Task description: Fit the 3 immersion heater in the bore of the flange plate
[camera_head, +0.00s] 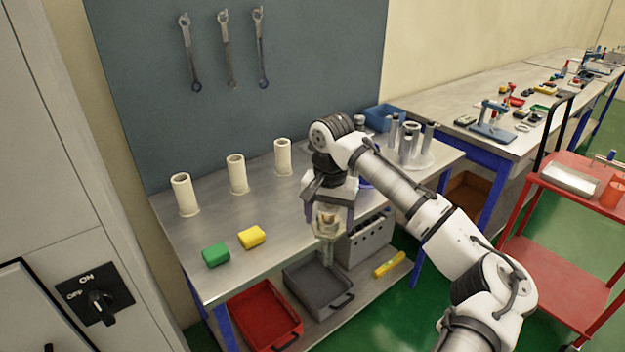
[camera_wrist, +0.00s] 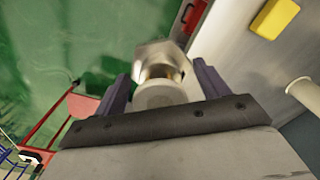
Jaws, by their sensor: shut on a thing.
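My gripper (camera_head: 330,212) is shut on a metal part with a hexagonal head (camera_wrist: 160,62) and a brass-coloured middle, which looks like an immersion heater. In the head view the held heater (camera_head: 327,225) hangs below the jaws in front of the bench's edge, its lower part pointing down. The wrist view shows it between the two purple fingers (camera_wrist: 158,88). A pale round plate (camera_head: 424,163) with several upright grey cylinders stands at the bench's right end, behind my arm. It may be the flange plate, but I cannot tell. My arm hides part of that area.
Three cream tubes (camera_head: 237,175) stand along the back of the bench (camera_head: 222,218). A green block (camera_head: 216,256) and a yellow block (camera_head: 252,237) lie near its front. A blue bin (camera_head: 384,117) is behind my arm. Red (camera_head: 265,312) and grey (camera_head: 318,284) trays sit below.

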